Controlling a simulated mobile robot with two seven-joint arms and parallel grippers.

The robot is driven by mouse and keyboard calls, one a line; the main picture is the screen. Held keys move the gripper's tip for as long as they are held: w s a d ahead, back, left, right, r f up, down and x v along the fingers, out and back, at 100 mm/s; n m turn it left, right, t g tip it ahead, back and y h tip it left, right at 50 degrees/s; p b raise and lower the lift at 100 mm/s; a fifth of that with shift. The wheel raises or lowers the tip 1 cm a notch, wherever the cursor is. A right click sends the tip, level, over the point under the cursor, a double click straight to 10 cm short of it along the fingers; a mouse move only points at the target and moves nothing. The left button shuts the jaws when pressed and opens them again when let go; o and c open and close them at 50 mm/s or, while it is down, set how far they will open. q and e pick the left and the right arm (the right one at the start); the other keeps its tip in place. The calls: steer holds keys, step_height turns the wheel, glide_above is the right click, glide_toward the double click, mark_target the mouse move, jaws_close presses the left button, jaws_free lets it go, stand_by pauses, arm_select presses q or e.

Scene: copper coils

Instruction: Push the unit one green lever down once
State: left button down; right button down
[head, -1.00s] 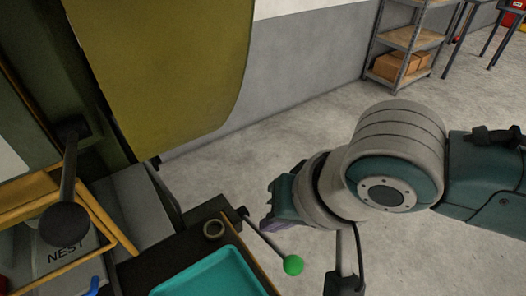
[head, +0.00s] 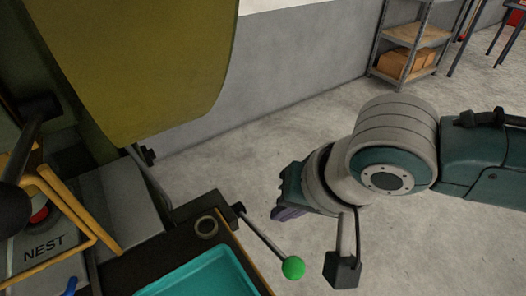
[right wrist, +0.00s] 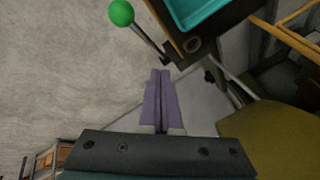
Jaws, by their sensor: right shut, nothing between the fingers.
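The lever with a green ball knob (head: 293,268) sticks out from the side of the dark bench at the lower middle of the head view. Its thin rod runs up and left to a dark mount at the bench edge. It also shows in the right wrist view, knob (right wrist: 121,13) at the top. My right gripper (head: 284,213) is above and beside the rod in the picture, over the floor, apart from the knob. Its purple fingers (right wrist: 160,100) are together with nothing between them. My left gripper is not in view. No unit number is readable.
A teal tray (head: 152,291) and a copper-toned ring (head: 206,227) are on the dark bench (head: 186,236). A yellow frame (head: 68,214) surrounds a panel marked NEST (head: 44,247). An olive panel (head: 140,60) hangs at upper left. A shelf (head: 408,40) stands far back.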

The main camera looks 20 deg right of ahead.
steer(key=b, duration=0.5)
glide_above(299, 270)
steer(key=w+a, duration=0.1)
steer(key=w, duration=0.2)
step_height(299, 270, down, 5)
steer(key=shift+a+f, duration=0.1)
steer(key=shift+f, duration=0.05)
steer(key=shift+s+f, duration=0.25)
steer(key=shift+f, duration=0.25)
steer(key=shift+s+f, duration=0.2)
steer(key=shift+f, duration=0.25)
steer(key=shift+s+f, duration=0.15)
steer(key=shift+f, duration=0.2)
steer(key=shift+s+d+f+b, duration=0.15)
steer(key=shift+s+f+b, duration=0.2)
steer(key=shift+f, duration=0.45)
steer(key=shift+s+d+f+b, duration=0.2)
steer(key=shift+f+b, duration=0.2)
steer(key=shift+f, duration=0.4)
steer(key=shift+s+d+f+b, duration=0.15)
steer(key=shift+s+f+b, duration=0.2)
steer(key=shift+f, duration=0.45)
stand_by(2.4)
steer(key=shift+w+r, duration=0.1)
stand_by(0.4)
